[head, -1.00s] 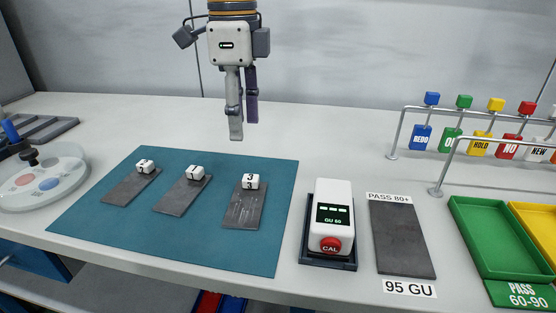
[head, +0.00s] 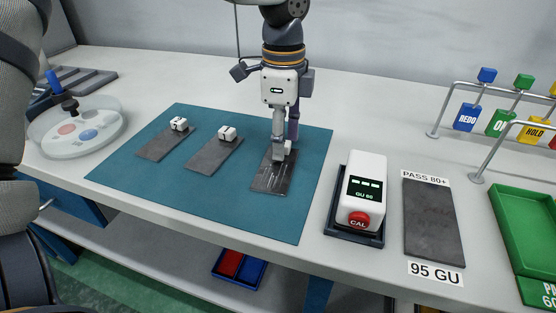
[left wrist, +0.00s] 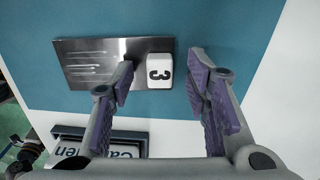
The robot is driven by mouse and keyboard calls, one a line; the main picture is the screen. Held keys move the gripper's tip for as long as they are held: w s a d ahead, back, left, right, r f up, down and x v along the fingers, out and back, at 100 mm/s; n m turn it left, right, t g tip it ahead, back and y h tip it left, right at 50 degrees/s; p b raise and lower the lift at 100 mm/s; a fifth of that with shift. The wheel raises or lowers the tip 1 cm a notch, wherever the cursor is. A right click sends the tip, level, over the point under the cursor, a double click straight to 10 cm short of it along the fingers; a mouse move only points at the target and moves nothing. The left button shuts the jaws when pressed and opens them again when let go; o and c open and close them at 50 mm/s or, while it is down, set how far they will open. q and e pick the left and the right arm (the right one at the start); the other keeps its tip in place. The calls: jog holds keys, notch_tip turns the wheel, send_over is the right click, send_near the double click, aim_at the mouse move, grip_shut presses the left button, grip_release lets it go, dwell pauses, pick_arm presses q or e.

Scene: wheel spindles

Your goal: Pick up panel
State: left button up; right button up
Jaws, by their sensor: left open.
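A dark grey panel (head: 270,180) with light scratches lies flat on the teal mat (head: 230,215), the rightmost of three panels there. In the left wrist view this panel (left wrist: 90,72) carries a white block marked 3 (left wrist: 159,72) at its end. My left gripper (head: 284,150) points down at the far end of this panel. In the left wrist view, the open left gripper (left wrist: 164,76) has its fingers on either side of the block, with gaps visible. In the head view the fingers mostly hide the block. My right gripper is not in view.
Two more panels (head: 214,156) (head: 162,144) with white blocks lie left on the mat. A white meter with a red button (head: 361,195), a reference plate (head: 432,220) and a green tray (head: 525,225) stand right. A round palette (head: 80,130) stands left.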

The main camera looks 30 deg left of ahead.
pick_arm(q)
grip_shut()
jog(key=shift+r, duration=0.1)
